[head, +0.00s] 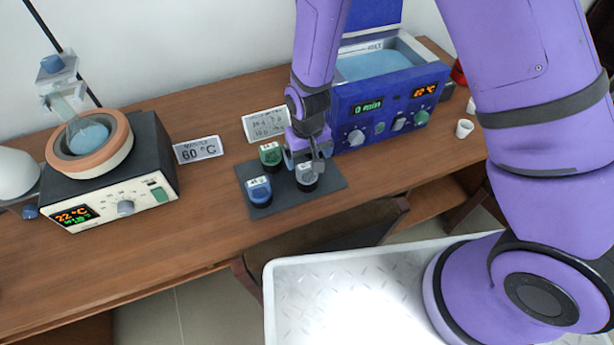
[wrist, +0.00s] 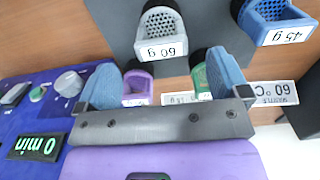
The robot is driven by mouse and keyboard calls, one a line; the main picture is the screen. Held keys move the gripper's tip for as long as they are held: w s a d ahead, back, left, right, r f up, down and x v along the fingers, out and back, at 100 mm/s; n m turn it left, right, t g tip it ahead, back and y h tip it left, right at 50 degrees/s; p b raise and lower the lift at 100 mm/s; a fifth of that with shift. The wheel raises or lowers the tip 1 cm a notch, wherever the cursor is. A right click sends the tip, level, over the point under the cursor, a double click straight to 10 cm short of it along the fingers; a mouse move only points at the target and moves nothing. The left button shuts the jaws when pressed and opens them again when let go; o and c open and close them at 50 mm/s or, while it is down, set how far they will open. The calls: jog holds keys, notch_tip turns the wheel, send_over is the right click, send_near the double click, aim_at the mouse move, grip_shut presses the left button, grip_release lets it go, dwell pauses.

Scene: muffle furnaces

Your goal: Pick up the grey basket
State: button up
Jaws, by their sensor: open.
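The grey basket (head: 307,179) stands on a dark mat (head: 325,184) on the wooden table, with a "60 g" label. In the wrist view the grey basket (wrist: 162,28) is upper centre, its perforated inside facing the camera. My gripper (head: 308,155) is at the mat, just above and behind the grey basket in the head view. In the wrist view my gripper (wrist: 164,68) has its blue fingertips spread wide, with nothing held. The grey basket lies beyond the fingertips; I cannot tell whether they touch it.
A blue basket (head: 259,190) and a green basket (head: 271,156) share the mat. A purple basket (wrist: 137,86) shows between the fingers. A blue water bath (head: 385,112) stands close right behind. A heater (head: 120,180) and "60 °C" sign (head: 198,149) are left.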

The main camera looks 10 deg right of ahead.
aim_at(307, 165)
jog(key=shift+w+a+f, duration=0.1)
jog(key=shift+w+f, duration=0.05)
jog(key=shift+f, duration=2.7)
jog(key=shift+c, duration=0.4)
jog(key=c, duration=1)
